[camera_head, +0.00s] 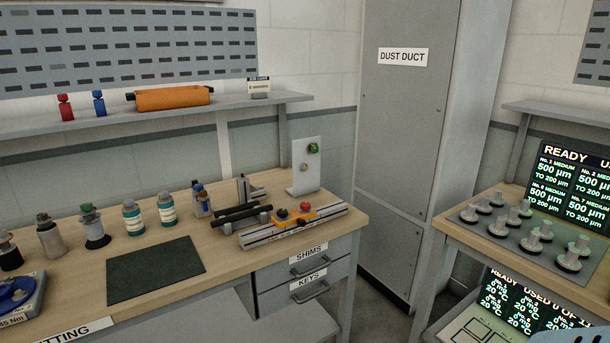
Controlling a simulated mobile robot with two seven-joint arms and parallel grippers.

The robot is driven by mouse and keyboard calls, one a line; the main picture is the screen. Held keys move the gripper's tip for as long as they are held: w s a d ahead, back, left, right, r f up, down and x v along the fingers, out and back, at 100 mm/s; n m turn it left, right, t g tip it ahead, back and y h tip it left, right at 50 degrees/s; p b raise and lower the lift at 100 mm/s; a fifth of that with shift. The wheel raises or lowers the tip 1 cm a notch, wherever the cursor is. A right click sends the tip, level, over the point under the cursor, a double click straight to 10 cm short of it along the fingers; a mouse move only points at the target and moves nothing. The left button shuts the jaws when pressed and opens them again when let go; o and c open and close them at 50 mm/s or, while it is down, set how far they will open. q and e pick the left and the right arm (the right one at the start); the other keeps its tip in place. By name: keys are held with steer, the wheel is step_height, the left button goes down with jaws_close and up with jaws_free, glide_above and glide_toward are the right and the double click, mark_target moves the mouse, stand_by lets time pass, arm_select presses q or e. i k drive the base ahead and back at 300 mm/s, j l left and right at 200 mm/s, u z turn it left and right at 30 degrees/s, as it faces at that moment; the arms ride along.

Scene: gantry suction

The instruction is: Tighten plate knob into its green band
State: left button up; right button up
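A white upright plate (305,178) stands at the right back of the wooden bench. I cannot tell which knob is the plate knob, and any green band is too small to make out.
Several bottles and canisters (133,217) line the bench left of the rail. A dark green mat (155,270) lies in front of them. Drawers marked SHIMS (309,254) and KEYS are shut below. A right-hand bench (474,254) holds several capped pegs and screens.

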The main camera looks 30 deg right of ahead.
mark_target(314, 149)
steer(key=l+z, duration=0.15)
steer(key=z, duration=0.3)
steer(key=l+z, duration=0.1)
steer(key=z, duration=0.35)
steer(key=i+l+z, duration=0.75)
steer(key=i+l, duration=0.5)
steer(key=l, duration=0.2)
